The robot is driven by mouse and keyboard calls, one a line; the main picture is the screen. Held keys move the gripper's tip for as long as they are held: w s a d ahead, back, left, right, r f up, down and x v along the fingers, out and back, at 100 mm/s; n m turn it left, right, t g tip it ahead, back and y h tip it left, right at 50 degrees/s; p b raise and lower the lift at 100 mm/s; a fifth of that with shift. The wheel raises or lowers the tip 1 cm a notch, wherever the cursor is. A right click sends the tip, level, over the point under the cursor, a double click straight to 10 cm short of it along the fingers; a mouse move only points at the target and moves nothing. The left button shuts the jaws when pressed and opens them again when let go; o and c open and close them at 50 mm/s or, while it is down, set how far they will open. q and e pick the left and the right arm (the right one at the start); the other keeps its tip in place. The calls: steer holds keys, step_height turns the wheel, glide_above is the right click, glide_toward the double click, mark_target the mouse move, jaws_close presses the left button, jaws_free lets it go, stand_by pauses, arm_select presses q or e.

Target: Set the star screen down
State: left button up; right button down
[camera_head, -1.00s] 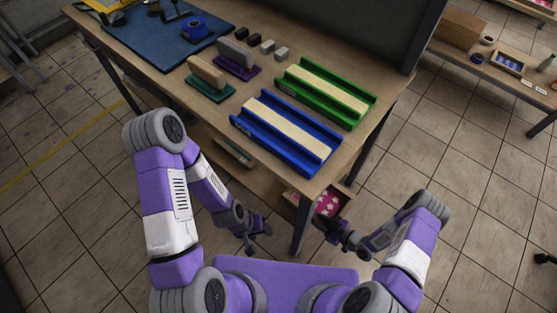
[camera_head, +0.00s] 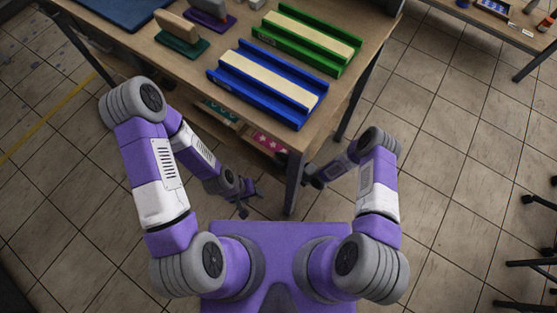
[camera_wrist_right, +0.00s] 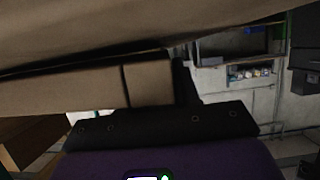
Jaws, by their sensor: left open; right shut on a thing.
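The star screen (camera_head: 268,142), pink with white stars, shows partly under the front edge of the table, left of the near table leg (camera_head: 295,182). The tabletop hides part of it. My right arm reaches in from the right to that leg. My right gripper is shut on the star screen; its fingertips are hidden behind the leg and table. In the right wrist view I cannot make out the screen. My left gripper (camera_head: 249,202) is open and empty, low in front of the table, left of the leg.
A teal patterned item (camera_head: 222,110) lies under the tabletop, left of the star screen. Blue (camera_head: 235,88) and green (camera_head: 275,42) trays stand on the table above. The table edge and leg are close to both arms.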

steer(key=shift+f, duration=0.5)
steer(key=shift+r, duration=0.15)
steer(key=c, duration=0.8)
jaws_free()
steer(key=p+v, duration=0.3)
steer(key=v, duration=0.7)
steer(key=shift+s+d+r, duration=0.1)
steer(key=shift+s+d, duration=0.05)
steer(key=shift+d, duration=0.1)
steer(key=shift+s+d+r, duration=0.25)
steer(key=shift+s+d, duration=0.15)
steer(key=shift+d, duration=0.1)
steer(key=shift+w+f, duration=0.1)
